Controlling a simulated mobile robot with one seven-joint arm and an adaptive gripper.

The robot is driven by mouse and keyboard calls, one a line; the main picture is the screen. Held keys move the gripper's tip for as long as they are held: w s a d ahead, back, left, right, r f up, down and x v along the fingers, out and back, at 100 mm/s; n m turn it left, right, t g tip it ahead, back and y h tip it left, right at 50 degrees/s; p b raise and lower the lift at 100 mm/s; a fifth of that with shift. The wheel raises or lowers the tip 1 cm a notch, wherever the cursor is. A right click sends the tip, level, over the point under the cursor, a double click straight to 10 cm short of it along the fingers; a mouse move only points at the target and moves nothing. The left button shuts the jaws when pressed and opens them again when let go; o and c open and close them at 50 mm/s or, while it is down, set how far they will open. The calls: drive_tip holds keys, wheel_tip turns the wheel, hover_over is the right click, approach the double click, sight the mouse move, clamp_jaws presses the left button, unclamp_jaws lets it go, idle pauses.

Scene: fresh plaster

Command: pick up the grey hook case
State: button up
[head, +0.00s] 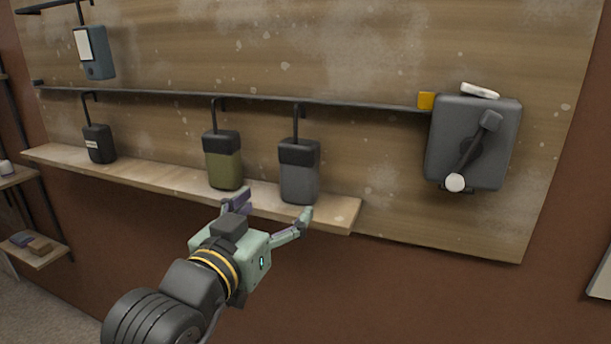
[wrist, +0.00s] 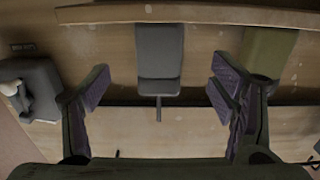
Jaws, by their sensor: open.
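The grey hook case (head: 300,184) has a black top and hangs by a dark hook from the rail, its bottom close to the wooden ledge. In the wrist view the grey hook case (wrist: 160,48) appears upside down, centred between the fingers. My gripper (head: 274,205) is open and empty, just in front of and below the case, with one finger low by its right side and the other to its left. In the wrist view my gripper (wrist: 160,68) has its fingers spread on both sides, with gaps to the case.
An olive case (head: 223,170) hangs close on the left, near the left finger. A small black case (head: 99,144) and a blue-grey case (head: 96,53) hang farther left. A grey wall box (head: 472,142) with a lever is on the right. The wooden ledge (head: 160,176) runs below the cases.

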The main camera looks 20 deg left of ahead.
sight(295, 184)
drive_tip(key=w+p, duration=0.2)
drive_tip(key=w, duration=0.3)
drive_tip(key=shift+w+p, duration=0.1)
drive_tip(key=shift+p, duration=0.25)
drive_tip(key=w, duration=0.1)
drive_tip(key=w+p, duration=0.1)
drive_tip(key=w, duration=0.1)
drive_tip(key=w+p, duration=0.1)
drive_tip(key=w, duration=0.1)
drive_tip(key=shift+d+r, duration=0.25)
drive_tip(key=shift+r, duration=0.15)
drive_tip(key=shift+w, duration=0.2)
drive_tip(key=shift+c, duration=0.2)
drive_tip(key=c, duration=1.4)
